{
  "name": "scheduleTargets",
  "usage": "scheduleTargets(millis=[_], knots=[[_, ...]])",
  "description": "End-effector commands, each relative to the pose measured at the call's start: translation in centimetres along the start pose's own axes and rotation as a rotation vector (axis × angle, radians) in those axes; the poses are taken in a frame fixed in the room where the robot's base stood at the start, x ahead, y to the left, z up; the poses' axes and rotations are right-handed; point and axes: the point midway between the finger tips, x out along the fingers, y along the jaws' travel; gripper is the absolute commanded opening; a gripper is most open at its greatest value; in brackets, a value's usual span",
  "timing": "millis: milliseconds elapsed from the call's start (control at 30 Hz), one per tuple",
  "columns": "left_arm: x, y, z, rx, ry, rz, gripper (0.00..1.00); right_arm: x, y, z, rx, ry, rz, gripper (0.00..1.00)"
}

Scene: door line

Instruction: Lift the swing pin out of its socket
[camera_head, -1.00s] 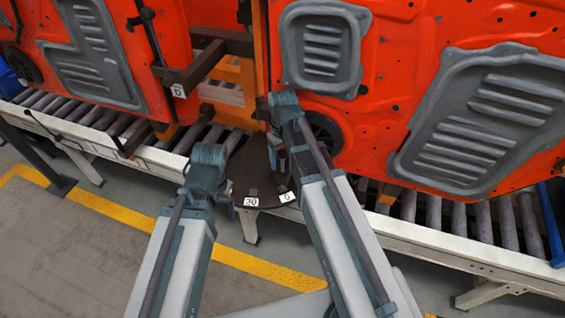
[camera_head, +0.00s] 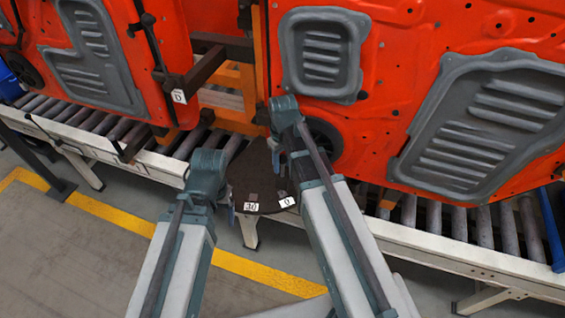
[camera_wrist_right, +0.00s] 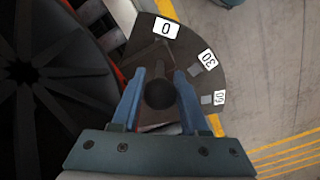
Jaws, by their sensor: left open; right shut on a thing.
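The swing pin shows as a dark round knob (camera_wrist_right: 160,95) between the fingers of my right gripper (camera_wrist_right: 160,88) in the right wrist view. The fingers are shut on it from both sides. Its shank and socket are hidden below the knob, so I cannot tell how deep it sits. Under it lies a dark rounded plate (camera_wrist_right: 190,53) with white number tags, including 0 (camera_wrist_right: 166,28) and 30 (camera_wrist_right: 208,59). In the head view my right gripper (camera_head: 277,162) is over this plate (camera_head: 246,172). My left gripper (camera_head: 228,206) is open at its left edge, apart from the pin.
A white-framed roller conveyor (camera_head: 420,236) runs behind the plate. Orange-red door panels (camera_head: 395,90) with grey insets stand on it, close behind my right arm. A dark bar (camera_head: 195,68) juts out between the panels. The floor (camera_head: 90,250) in front is clear, with a yellow line.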

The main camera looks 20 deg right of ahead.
Motion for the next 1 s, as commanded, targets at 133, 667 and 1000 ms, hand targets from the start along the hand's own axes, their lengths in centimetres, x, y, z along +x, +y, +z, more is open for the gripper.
scheduleTargets(millis=[133,667,1000], knots=[[0.00,0.00,0.00,0.000,0.000,0.000,0.81,0.00,0.00,0.01,0.000,0.000,0.000,0.00],[0.00,0.00,0.00,0.000,0.000,0.000,0.81,0.00,0.00,0.01,0.000,0.000,0.000,0.00],[-0.53,-0.05,0.03,0.000,0.000,0.000,0.81,-0.54,0.01,0.01,0.000,0.000,0.000,0.00]])
